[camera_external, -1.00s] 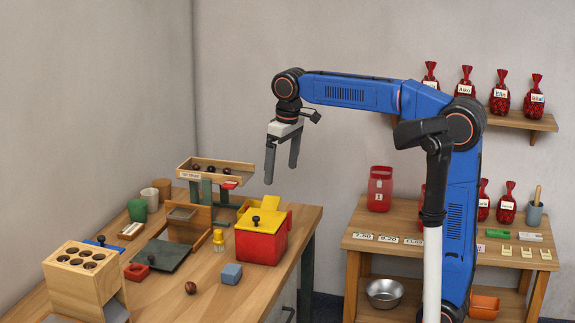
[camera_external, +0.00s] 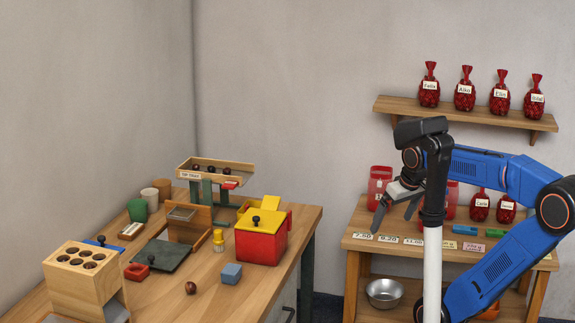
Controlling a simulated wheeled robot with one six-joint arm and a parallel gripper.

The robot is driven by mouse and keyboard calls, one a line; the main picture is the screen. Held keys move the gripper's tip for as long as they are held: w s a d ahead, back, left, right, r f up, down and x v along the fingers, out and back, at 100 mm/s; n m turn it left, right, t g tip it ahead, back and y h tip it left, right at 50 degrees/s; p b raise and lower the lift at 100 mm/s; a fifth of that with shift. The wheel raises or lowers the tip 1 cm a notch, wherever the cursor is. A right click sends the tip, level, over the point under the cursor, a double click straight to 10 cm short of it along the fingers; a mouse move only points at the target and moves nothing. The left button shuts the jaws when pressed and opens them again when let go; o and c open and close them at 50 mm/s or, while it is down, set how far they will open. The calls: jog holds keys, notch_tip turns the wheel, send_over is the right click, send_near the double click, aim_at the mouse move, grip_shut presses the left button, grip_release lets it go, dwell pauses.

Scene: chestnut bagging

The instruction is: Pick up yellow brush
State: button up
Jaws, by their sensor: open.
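The yellow brush (camera_external: 219,240), a small upright piece with a yellow top and paler lower part, stands on the wooden workbench (camera_external: 262,297), just left of the red box with the yellow lid (camera_external: 262,238). My gripper (camera_external: 394,219) is open, with no object visible between its fingers. It is far to the right of the brush, over the side table (camera_external: 352,243). The black post and camera of my body hide part of the wrist.
A blue block (camera_external: 231,274), a chestnut (camera_external: 191,288) and a dark green plate (camera_external: 163,256) lie near the brush. A wooden stand with a tray (camera_external: 215,174) rises behind it. Red jars (camera_external: 379,188) stand behind my gripper. A gap separates the bench and side table.

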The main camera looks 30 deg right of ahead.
jog(key=s+d+f, duration=0.2)
jog(key=s+f, duration=0.1)
jog(key=f, duration=0.1)
jog(key=shift+s+f+m+t, duration=0.15)
jog(key=shift+s+m+t, duration=0.15)
jog(key=shift+s+m, duration=0.1)
jog(key=c, duration=1.3)
jog(key=w+a+r+n+g, duration=0.1)
jog(key=w+a+r+n, duration=0.4)
jog(key=w+a+r, duration=0.45)
notch_tip(320, 180, up, 10)
jog(key=n+g, duration=0.4)
jog(key=n, duration=0.9)
send_over(218, 231)
notch_tip(218, 231, down, 18)
jog(key=shift+r, duration=0.25)
